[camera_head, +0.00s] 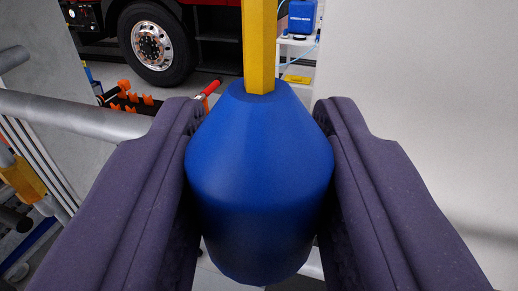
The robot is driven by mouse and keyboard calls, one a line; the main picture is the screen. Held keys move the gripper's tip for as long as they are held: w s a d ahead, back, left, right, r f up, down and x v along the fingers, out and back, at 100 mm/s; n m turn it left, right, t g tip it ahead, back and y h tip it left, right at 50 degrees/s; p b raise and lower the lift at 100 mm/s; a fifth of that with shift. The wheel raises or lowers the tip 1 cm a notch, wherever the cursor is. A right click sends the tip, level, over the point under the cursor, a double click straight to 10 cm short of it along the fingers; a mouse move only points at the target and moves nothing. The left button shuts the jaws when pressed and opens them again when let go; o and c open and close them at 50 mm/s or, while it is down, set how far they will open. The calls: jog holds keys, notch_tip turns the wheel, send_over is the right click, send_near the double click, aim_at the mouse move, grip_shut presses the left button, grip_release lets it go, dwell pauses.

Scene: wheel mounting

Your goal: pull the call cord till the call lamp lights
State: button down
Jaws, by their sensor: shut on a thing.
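A blue, rounded cord handle (259,180) fills the middle of the view. A yellow cord or strap (260,45) rises from its top and leaves the picture at the upper edge. My gripper (259,170) has a dark finger on each side of the blue handle and is shut on it. The yellow part runs straight up. No call lamp shows in this view.
A grey rail (75,114) runs at the left, close to my left finger. A pale wall (430,90) stands at the right. Behind are a truck wheel (155,42), a tray with orange pieces (130,101) and a blue case (302,16).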

notch_tip(320, 180, down, 2)
jog(key=shift+f+b, duration=0.1)
jog(key=shift+b, duration=0.45)
jog(key=shift+s, duration=0.1)
jog(key=c, duration=0.8)
grip_release()
jog(key=shift+o, duration=0.2)
jog(key=s, duration=0.7)
jog(key=shift+s+a+p, duration=0.15)
jog(key=shift+s+p, duration=0.2)
